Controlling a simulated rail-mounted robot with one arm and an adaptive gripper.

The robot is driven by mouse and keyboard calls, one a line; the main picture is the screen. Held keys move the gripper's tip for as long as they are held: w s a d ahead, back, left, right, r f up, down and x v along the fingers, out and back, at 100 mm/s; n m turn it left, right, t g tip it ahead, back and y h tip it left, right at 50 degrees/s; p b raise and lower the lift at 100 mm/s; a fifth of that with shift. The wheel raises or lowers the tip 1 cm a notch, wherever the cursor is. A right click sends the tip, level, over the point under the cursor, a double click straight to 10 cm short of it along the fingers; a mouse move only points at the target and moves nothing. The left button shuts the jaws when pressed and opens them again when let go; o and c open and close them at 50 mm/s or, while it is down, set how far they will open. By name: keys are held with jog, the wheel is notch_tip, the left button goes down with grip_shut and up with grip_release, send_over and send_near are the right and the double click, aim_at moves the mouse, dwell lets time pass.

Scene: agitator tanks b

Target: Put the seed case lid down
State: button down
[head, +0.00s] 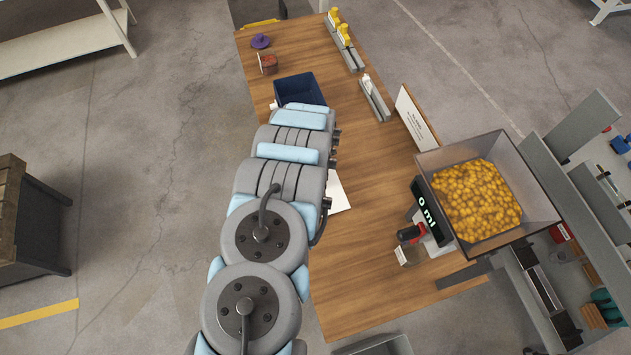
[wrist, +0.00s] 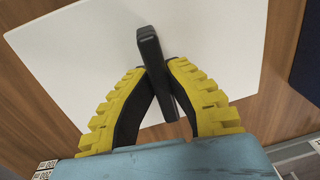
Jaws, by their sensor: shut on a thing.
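A navy bin (head: 298,90) stands on the table (head: 375,190) just beyond my arm; its dark side also shows at the wrist view's right edge (wrist: 307,55). A purple object (head: 261,41) and a small reddish item (head: 268,63) lie farther back. A hopper of yellow pieces (head: 477,198) stands right.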

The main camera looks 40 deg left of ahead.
jog(key=shift+w+f, duration=0.2)
jog(key=shift+f, duration=0.2)
notch_tip(320, 180, down, 3)
jog(key=shift+s+r+b, duration=0.1)
jog(key=shift+b, duration=0.75)
jog(key=shift+r, duration=0.15)
jog(key=c, duration=1.2)
grip_release()
jog(key=shift+r, duration=0.15)
